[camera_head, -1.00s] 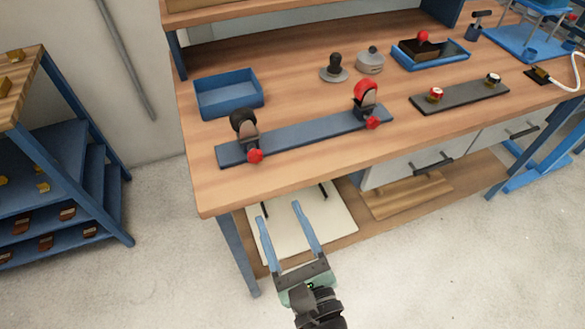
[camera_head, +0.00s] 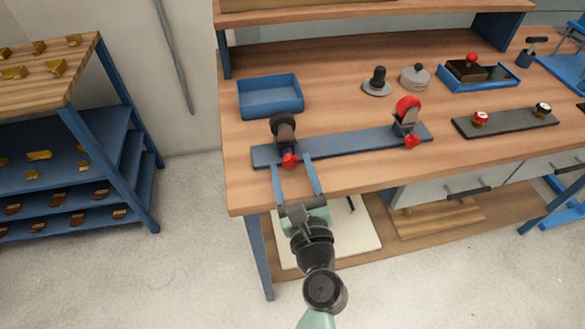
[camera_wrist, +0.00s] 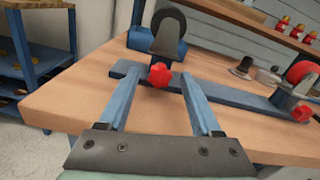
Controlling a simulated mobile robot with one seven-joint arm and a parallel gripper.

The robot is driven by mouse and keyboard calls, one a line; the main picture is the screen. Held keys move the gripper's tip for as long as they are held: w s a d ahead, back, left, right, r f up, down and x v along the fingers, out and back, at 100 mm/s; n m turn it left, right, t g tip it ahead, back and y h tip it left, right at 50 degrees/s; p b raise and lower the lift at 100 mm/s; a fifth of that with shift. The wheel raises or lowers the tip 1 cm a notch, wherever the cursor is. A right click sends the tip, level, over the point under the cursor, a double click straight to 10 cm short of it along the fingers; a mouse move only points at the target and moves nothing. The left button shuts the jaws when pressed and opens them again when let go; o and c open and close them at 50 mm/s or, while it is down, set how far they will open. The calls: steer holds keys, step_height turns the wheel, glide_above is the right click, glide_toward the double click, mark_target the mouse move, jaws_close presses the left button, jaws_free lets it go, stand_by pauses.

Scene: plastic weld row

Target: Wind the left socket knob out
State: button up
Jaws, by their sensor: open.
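The left socket knob (camera_head: 290,160) is red and lobed. It sits on the front of the left socket (camera_head: 284,130), a grey upright with a black round top, on a long blue bar (camera_head: 345,144). In the wrist view the knob (camera_wrist: 160,75) is centred, with the black wheel-like top above it. My gripper (camera_head: 291,166) is open and empty at the bar's front edge. Its two blue fingers (camera_wrist: 160,82) lie to the left and right of the knob, apart from it. I cannot tell how far the tips reach around it.
A second socket with a red top and red knob (camera_head: 412,141) stands at the bar's right end. A blue tray (camera_head: 270,95) is behind the left socket. A dark plate (camera_head: 505,122) with two small knobs is farther right. The bench front is clear.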

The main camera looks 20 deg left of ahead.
jaws_close()
steer(key=shift+f+n+b, duration=0.15)
steer(key=shift+n+b, duration=0.15)
steer(key=shift+n, duration=0.5)
steer(key=n, duration=0.3)
steer(key=shift+b, duration=0.4)
jaws_free()
